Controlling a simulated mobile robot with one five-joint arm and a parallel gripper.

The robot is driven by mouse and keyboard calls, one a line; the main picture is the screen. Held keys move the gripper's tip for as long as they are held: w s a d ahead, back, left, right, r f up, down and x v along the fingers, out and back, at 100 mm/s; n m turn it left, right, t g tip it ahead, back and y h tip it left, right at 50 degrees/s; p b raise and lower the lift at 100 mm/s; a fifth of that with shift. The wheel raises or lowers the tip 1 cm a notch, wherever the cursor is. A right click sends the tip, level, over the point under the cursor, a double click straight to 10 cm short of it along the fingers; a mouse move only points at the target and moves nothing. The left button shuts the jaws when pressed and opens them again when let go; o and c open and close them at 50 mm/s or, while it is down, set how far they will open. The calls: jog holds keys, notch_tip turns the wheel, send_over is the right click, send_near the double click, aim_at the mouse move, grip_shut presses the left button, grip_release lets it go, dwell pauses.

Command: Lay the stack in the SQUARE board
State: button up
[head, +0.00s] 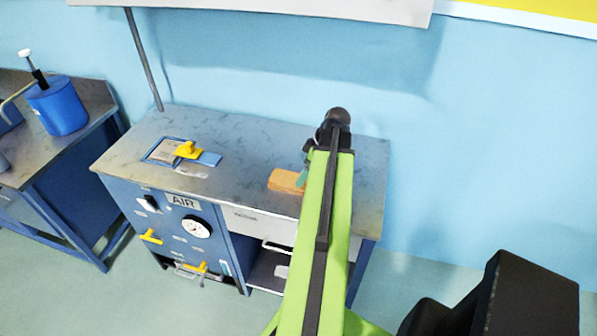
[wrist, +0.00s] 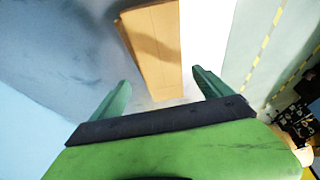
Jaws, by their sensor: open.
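An orange-brown flat block (head: 285,180), which may be the stack, lies on the grey bench top (head: 240,150) right of centre, near the front edge. In the wrist view the brown block (wrist: 155,45) shows ahead of the fingers, its near end by the gap between them. My gripper (wrist: 164,92) is open and empty, its two green fingers apart. In the head view my arm hides most of the gripper, and one teal finger shows beside the block's right end. A blue-edged plate (head: 165,151) with a yellow handle sits at the bench's left; I cannot tell whether it is the SQUARE board.
The bench front carries a gauge (head: 196,227), yellow handles and an AIR label. A second bench at the left holds a blue canister (head: 58,107). A thin pole (head: 145,60) rises at the back left. The bench top between plate and block is clear.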

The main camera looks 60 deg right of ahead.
jog(key=p+v, duration=0.3)
jog(key=v, duration=0.2)
jog(key=shift+s+r, duration=0.1)
jog(key=shift+r, duration=0.2)
